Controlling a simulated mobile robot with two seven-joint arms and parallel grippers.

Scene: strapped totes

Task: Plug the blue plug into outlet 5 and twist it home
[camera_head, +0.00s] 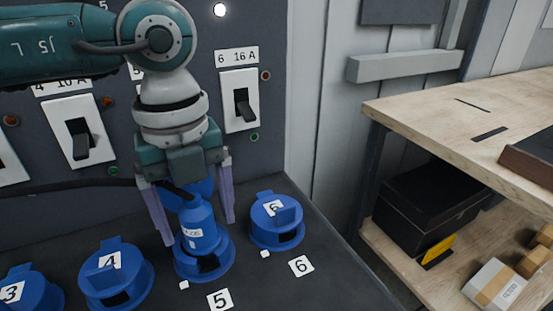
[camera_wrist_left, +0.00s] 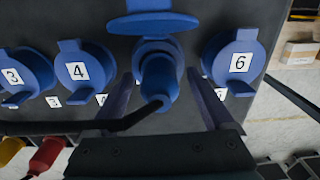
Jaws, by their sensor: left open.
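The blue plug (camera_head: 198,222) stands upright at outlet 5 (camera_head: 217,263), with its lower end in the blue socket; how deep it sits or whether it is twisted cannot be seen. In the left wrist view the plug (camera_wrist_left: 157,88) is between the fingers, and outlet 5's lid (camera_wrist_left: 150,23) is raised behind it. A black cable (camera_wrist_left: 115,122) runs left from the plug. My left gripper (camera_head: 199,231) is open, its two purple fingers on either side of the plug with visible gaps. My right gripper is not in view.
Outlet 4 (camera_head: 116,278) and outlet 6 (camera_head: 276,222) stand close on either side, lids down. A panel with switches, including switch 6 (camera_head: 240,100), rises behind. A red plug (camera_wrist_left: 47,155) and a yellow plug (camera_wrist_left: 11,149) show lower left. A wooden bench (camera_head: 450,105) is at right.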

